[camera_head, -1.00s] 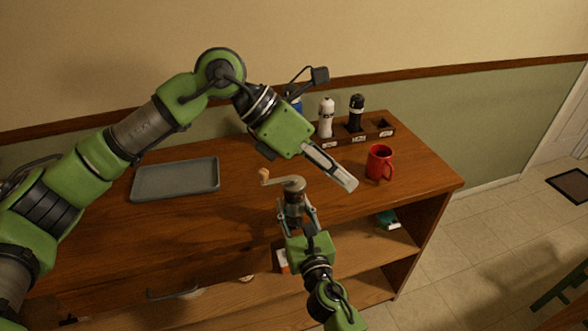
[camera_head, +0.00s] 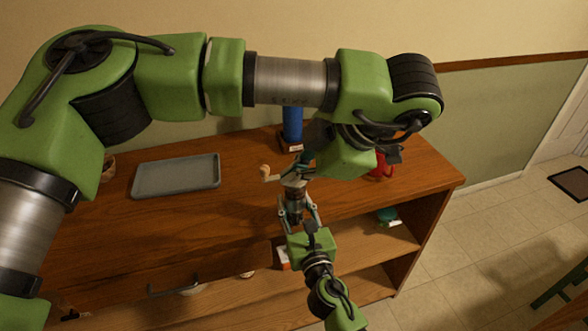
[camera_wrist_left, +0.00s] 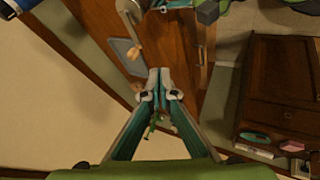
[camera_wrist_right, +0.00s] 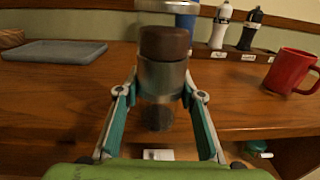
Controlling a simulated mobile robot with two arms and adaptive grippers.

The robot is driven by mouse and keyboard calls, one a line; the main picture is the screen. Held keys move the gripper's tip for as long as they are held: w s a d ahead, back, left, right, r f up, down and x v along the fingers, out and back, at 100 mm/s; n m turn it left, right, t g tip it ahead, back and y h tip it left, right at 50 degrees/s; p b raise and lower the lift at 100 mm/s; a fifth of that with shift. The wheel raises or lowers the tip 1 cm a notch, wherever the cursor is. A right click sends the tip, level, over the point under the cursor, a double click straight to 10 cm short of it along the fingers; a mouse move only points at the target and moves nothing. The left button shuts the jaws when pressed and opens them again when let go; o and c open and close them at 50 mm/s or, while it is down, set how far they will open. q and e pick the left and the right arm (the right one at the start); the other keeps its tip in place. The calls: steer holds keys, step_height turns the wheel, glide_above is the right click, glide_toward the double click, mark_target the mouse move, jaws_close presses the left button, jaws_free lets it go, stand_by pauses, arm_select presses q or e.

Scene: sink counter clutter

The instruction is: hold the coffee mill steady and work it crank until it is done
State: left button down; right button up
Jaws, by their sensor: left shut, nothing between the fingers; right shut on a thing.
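The coffee mill (camera_head: 294,204) stands upright at the counter's front edge, with a metal body and brown upper part, seen close in the right wrist view (camera_wrist_right: 163,80). My right gripper (camera_head: 297,218) is shut around its body. The crank's wooden knob (camera_head: 265,171) points left in the head view; the left wrist view also shows the knob (camera_wrist_left: 133,53). My left gripper (camera_head: 303,162) is shut and empty, its tips just above the mill top, right of the knob and apart from it. The left wrist view shows its closed fingertips (camera_wrist_left: 160,76). My left arm hides part of the counter.
A grey tray (camera_head: 177,176) lies on the counter at left. A blue container (camera_head: 292,122) stands behind the mill. A white shaker (camera_wrist_right: 221,27), a black shaker (camera_wrist_right: 250,30) and a red mug (camera_wrist_right: 291,71) are at the back right. Shelves are open below the counter.

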mark_target(263, 177)
arm_select(q)
steer(key=w+a+f, duration=0.4)
steer(key=w+f, duration=0.1)
steer(key=w, duration=0.1)
steer(key=shift+w+a+f, duration=0.2)
steer(key=shift+f, duration=0.1)
steer(key=shift+w+a+m+t+h, duration=0.2)
steer(key=shift+a+m+t+h, duration=0.15)
steer(key=shift+m, duration=0.45)
steer(key=shift+d, duration=0.1)
